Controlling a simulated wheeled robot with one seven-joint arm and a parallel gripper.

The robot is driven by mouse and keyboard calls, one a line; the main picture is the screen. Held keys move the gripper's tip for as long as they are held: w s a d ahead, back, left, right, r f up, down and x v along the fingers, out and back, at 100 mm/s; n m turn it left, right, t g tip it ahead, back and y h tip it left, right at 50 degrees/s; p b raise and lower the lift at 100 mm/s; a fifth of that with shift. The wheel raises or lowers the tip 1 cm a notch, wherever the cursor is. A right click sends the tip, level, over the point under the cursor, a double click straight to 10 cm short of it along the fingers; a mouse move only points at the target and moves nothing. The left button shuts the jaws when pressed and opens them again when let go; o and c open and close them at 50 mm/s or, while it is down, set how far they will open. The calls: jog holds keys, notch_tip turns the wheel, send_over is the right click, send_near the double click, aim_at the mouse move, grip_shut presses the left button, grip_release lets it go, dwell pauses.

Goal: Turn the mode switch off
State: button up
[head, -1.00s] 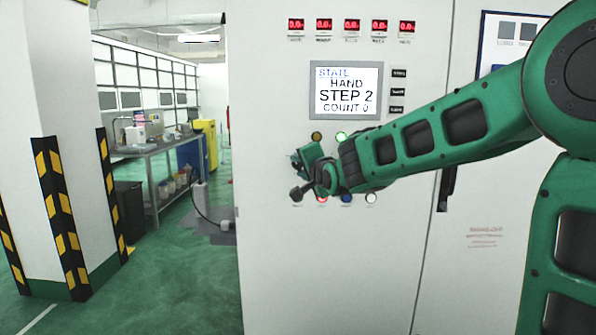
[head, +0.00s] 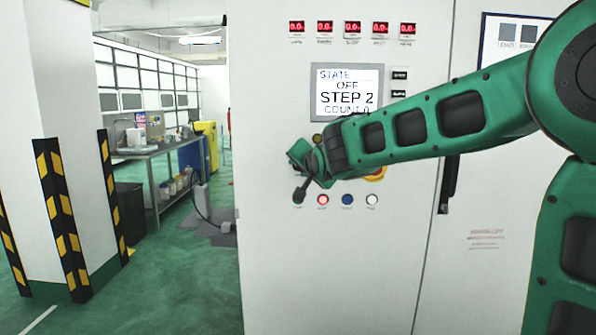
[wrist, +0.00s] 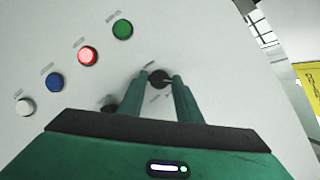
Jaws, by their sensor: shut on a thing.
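The mode switch (wrist: 160,80), a dark round knob on the pale cabinet front, shows in the wrist view between my two green fingertips. My gripper (wrist: 158,74) is shut on it. In the head view my gripper (head: 302,160) is against the cabinet, left of the arm, and it hides the switch.
A red button (head: 322,199), a blue one (head: 347,199) and a white one (head: 371,199) sit below my arm. A green button (wrist: 122,29) shows in the wrist view. A yellow-ringed button (head: 375,174) is partly hidden. Open floor (head: 180,285) lies left.

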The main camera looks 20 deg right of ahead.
jog(key=shift+f, duration=0.3)
jog(key=o, duration=0.9)
jog(key=shift+o, duration=0.7)
jog(key=shift+r, duration=0.15)
jog(key=v, duration=1)
jog(key=shift+s, duration=0.35)
jog(key=shift+r, duration=0.1)
